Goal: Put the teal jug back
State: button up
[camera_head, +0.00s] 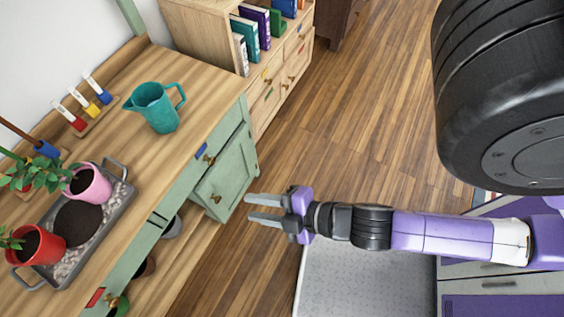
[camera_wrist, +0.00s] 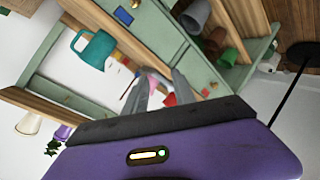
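The teal jug (camera_head: 157,108) stands upright on the wooden top of the green workbench (camera_head: 196,112) in the head view, near its far right corner. Its spout points left and its handle points right. The jug also shows in the wrist view (camera_wrist: 97,50), at the upper left. My gripper (camera_head: 249,209) is open and empty, with two grey fingers apart. In the picture it is in front of the bench, to the lower right of the jug and well apart from it. The fingers also show in the wrist view (camera_wrist: 155,90).
A grey tray (camera_head: 122,195) holds a red pot (camera_head: 38,247) and a pink pot (camera_head: 90,184). The wooden floor (camera_head: 370,110) is clear.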

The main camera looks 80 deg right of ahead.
jog(key=s+r+m+t, duration=0.1)
jog(key=s+r+m, duration=0.1)
jog(key=r+m, duration=0.2)
jog(key=s+r+m+y, duration=0.1)
jog(key=s+r+m, duration=0.2)
jog(key=r+m, duration=0.2)
jog(key=shift+s+a+r+t, duration=0.25)
jog(key=shift+a+r+t, duration=0.15)
jog(key=shift+r, duration=0.75)
